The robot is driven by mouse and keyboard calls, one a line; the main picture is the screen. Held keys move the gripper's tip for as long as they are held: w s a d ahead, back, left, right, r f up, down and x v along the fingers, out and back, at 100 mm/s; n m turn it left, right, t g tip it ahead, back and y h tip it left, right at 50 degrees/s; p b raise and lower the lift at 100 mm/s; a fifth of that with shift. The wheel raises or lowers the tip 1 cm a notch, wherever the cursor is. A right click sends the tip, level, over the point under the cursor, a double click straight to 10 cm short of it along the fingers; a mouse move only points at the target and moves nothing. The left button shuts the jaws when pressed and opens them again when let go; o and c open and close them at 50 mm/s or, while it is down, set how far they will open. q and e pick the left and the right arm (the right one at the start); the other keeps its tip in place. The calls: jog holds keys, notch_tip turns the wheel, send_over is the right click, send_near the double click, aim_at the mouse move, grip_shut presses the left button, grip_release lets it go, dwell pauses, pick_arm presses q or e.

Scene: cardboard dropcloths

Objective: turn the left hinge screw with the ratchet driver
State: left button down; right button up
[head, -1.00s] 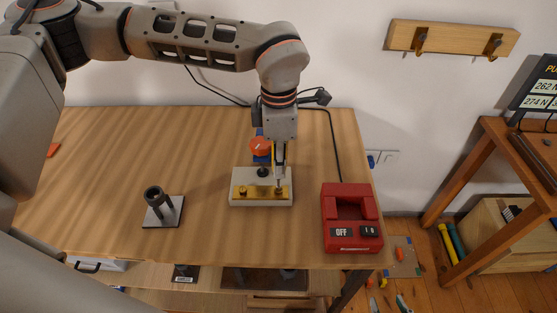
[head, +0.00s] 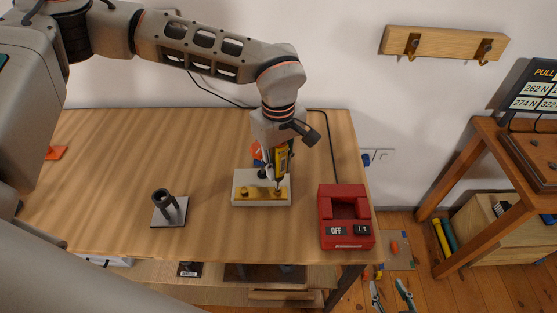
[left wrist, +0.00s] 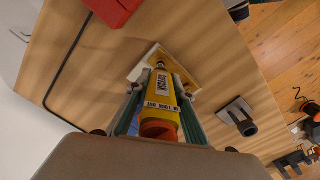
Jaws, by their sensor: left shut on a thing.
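My left gripper (head: 275,170) is shut on the yellow ratchet driver (head: 282,161), which points down, slightly tilted. The driver also shows in the left wrist view (left wrist: 160,92), between the fingers. Its tip is at the right end of the brass hinge plate (head: 260,194) in the head view, at or just above the screw there; contact is too small to tell. The plate lies on a pale block (head: 240,178) on the table. A brass screw head (head: 244,192) shows uncovered at the plate's left end.
A red OFF-labelled unit (head: 345,215) stands right of the block, near the table's right edge. A dark tube holder on a plate (head: 168,207) stands to the left.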

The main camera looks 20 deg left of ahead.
pick_arm(q)
jog(key=shift+s+a+f, duration=0.1)
jog(key=shift+f, duration=0.2)
jog(key=shift+f+b, duration=0.1)
jog(key=shift+b, duration=0.2)
jog(key=n+b, duration=0.2)
jog(key=n, duration=0.2)
jog(key=shift+f, duration=0.15)
jog(key=n+b, duration=0.2)
jog(key=n, duration=0.5)
jog(key=shift+n+b, duration=0.3)
jog(key=shift+r+n, duration=0.2)
jog(key=shift+n, duration=0.2)
